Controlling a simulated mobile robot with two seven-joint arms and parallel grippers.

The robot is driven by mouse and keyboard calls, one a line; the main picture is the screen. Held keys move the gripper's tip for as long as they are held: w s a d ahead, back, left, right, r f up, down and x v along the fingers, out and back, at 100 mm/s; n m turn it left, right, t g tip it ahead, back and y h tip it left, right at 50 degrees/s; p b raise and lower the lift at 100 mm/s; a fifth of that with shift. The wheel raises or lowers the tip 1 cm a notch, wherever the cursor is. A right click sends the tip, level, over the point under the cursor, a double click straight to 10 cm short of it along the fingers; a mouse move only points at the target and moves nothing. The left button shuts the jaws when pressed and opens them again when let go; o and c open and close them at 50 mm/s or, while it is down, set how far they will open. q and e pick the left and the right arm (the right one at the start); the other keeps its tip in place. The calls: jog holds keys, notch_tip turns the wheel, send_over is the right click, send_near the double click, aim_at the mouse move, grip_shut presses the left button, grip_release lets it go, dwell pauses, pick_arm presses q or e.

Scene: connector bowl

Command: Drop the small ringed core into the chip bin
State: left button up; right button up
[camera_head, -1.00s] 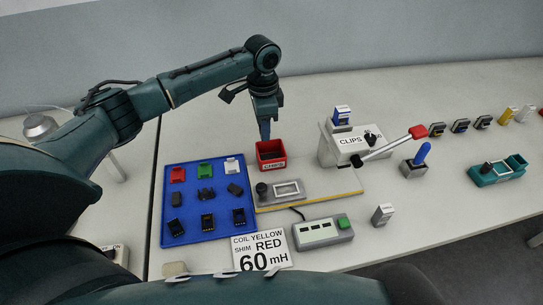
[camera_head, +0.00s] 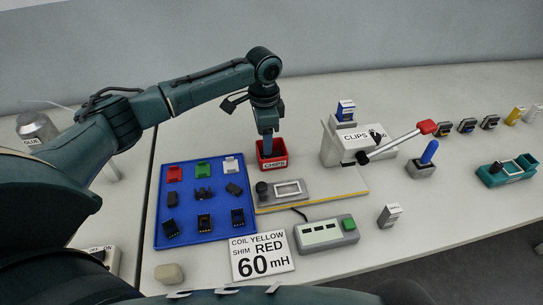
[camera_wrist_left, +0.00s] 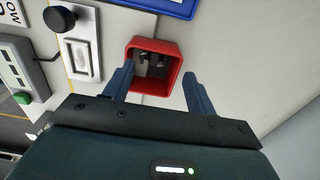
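The chip bin is a small red open box (camera_head: 281,162) labelled CHIPS, behind the grey fixture plate. It also shows in the left wrist view (camera_wrist_left: 173,51), with grey and dark pieces inside (camera_wrist_left: 154,62). I cannot tell whether the small ringed core is among them. My left gripper (camera_head: 267,150) points down at the bin, its tip overlapping the opening in the head view. In the left wrist view my left gripper (camera_wrist_left: 156,80) is open, its two fingers apart with nothing held between them. My right gripper is not in view.
A blue tray (camera_head: 180,235) with coloured and black parts lies left of the bin. The fixture plate (camera_head: 325,195) is in front. A CLIPS dispenser (camera_head: 345,150) with a red-knobbed lever (camera_head: 427,127) stands right. A sign (camera_head: 262,257) and meter box (camera_head: 327,234) are nearer.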

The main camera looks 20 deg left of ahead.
pick_arm(q)
notch_tip(320, 180, up, 13)
jog(key=shift+r+b, duration=0.1)
jog(key=shift+b, duration=0.2)
dwell(0.4)
dwell(0.3)
